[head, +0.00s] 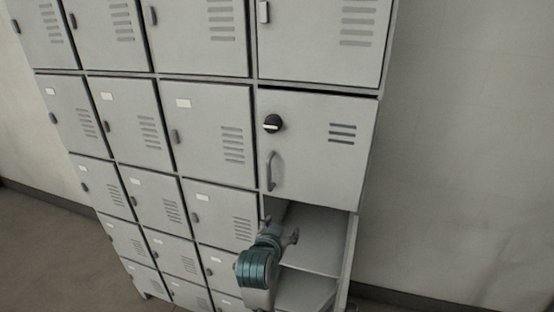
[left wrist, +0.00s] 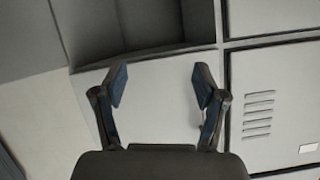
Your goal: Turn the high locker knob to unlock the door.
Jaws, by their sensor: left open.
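The locker knob (head: 272,124) is round and black with a light bar across it. It sits on the left side of a grey locker door (head: 310,178) in the right column, above a curved handle (head: 271,170). The door looks shut. My left gripper (head: 280,228) is below this door, in front of an open compartment, apart from the knob. In the left wrist view my left gripper (left wrist: 158,88) is open with nothing between its fingers. The knob cannot be made out in that view. My right gripper is not in view.
Below the knob door are open compartments with a shelf (head: 315,250). Other closed lockers (head: 210,135) with vents and small latches fill the left and top. A bare wall (head: 460,150) stands at the right.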

